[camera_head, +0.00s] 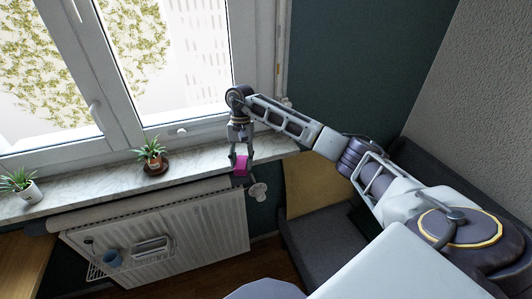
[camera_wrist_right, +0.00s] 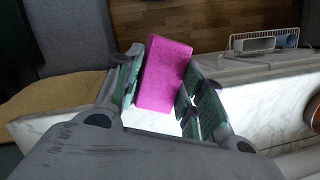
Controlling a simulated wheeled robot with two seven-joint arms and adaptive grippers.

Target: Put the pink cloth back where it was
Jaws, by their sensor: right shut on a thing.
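The pink cloth (camera_head: 240,164) is a small folded block at the right end of the marble windowsill (camera_head: 100,187). It also shows in the right wrist view (camera_wrist_right: 163,73) between the two fingers. My right gripper (camera_head: 241,160) points down and is shut on the cloth at the sill's front edge. In the right wrist view my right gripper (camera_wrist_right: 160,88) has a finger on each side of it. I cannot tell whether the cloth touches the sill. My left gripper is not in view.
A potted plant (camera_head: 152,154) on a brown saucer and another plant (camera_head: 20,187) in a white pot stand on the sill. Below is a radiator (camera_head: 205,232) with a wire rack (camera_head: 130,258) holding a cup. The sill between gripper and nearer plant is clear.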

